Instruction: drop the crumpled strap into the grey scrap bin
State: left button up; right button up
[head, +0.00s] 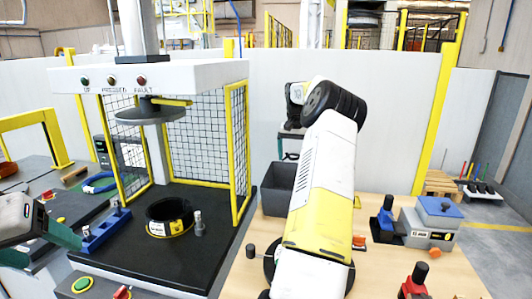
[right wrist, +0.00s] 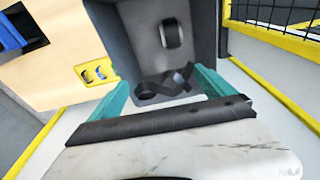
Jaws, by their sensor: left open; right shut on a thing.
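The grey scrap bin (head: 272,198) stands at the back left of the wooden table, partly hidden by my right arm. Its wall (right wrist: 205,30) fills the upper middle of the right wrist view, with a dark round item (right wrist: 172,34) inside. My right gripper (right wrist: 163,88) is shut on the crumpled strap (right wrist: 165,80), a dark, folded band between the teal fingertips. In the head view my right gripper (head: 289,150) is above the bin, mostly hidden by my arm. My left gripper (head: 45,247) is open and empty at the left edge, left of a blue clamp.
A black coil with a yellow label (head: 168,217) sits on the dark press bed (head: 150,262), beside yellow mesh guards (head: 238,150). Tools with blue (head: 386,215) and red (head: 414,282) parts stand on the table (head: 375,275) at right. The blue clamp (head: 105,230) is at the bed's left.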

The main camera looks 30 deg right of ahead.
aim_at(295, 163)
jog(key=shift+f, duration=2.9)
jog(key=o, duration=1)
jog(key=r, duration=0.5)
jog(key=s+r, duration=0.1)
jog(key=r, duration=0.1)
jog(key=shift+a+r, duration=0.4)
